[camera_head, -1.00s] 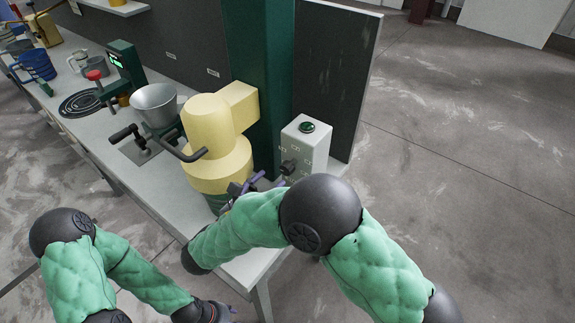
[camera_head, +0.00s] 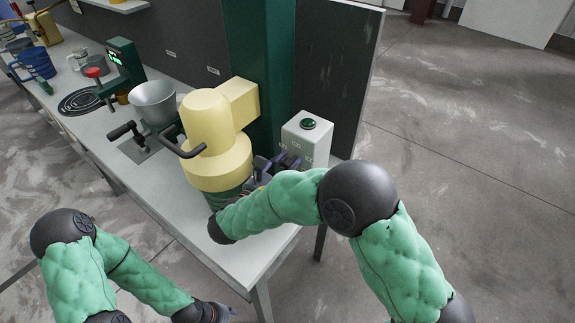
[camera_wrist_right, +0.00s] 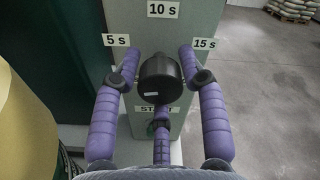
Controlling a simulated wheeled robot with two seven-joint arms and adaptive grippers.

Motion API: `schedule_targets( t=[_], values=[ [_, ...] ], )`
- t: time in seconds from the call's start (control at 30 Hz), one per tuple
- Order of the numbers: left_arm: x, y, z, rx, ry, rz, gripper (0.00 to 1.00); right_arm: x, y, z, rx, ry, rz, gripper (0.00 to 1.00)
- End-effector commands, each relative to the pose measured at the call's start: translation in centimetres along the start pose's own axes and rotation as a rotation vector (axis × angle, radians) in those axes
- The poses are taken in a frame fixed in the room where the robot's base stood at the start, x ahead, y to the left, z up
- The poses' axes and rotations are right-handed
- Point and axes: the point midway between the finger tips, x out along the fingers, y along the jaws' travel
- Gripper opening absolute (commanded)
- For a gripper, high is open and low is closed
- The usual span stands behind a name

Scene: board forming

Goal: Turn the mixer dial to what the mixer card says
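The mixer is a yellow machine (camera_head: 212,125); a grey control box (camera_head: 307,138) with a green button on top stands to its right. In the right wrist view, the box's black dial (camera_wrist_right: 160,80) sits among labels "5 s", "10 s", "15 s" and a partly covered "START" label. A small light mark shows low on the dial; its setting is unclear. My right gripper (camera_head: 284,163) is at the box face. Its purple fingertips, also in the right wrist view (camera_wrist_right: 159,62), are open on either side of the dial. My left gripper (camera_head: 215,312) is low, its fingers barely visible. No card is readable.
A metal bowl (camera_head: 153,102) and black handles are left of the mixer. A dark panel stands behind the box.

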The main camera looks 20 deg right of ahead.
Motion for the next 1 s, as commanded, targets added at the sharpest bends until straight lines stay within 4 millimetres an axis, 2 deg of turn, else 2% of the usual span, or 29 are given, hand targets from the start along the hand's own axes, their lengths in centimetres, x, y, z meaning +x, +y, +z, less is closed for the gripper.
schedule_targets(
  t=[0.03,0.1,0.57,1.0],
  values=[
    [0.00,0.00,0.00,0.000,0.000,0.000,0.39,-0.01,0.00,-0.01,0.000,0.000,0.000,0.17],
    [0.00,0.00,0.00,0.000,0.000,0.000,0.39,-0.01,0.00,-0.01,0.000,0.000,0.000,0.03],
    [-0.04,0.01,0.01,0.000,0.000,0.000,0.39,-0.01,0.00,-0.03,0.082,0.000,0.000,0.03],
    [0.37,-0.13,-0.01,0.000,0.000,0.000,0.39,-0.01,0.04,-0.11,0.451,0.001,0.000,0.03]
  ],
)
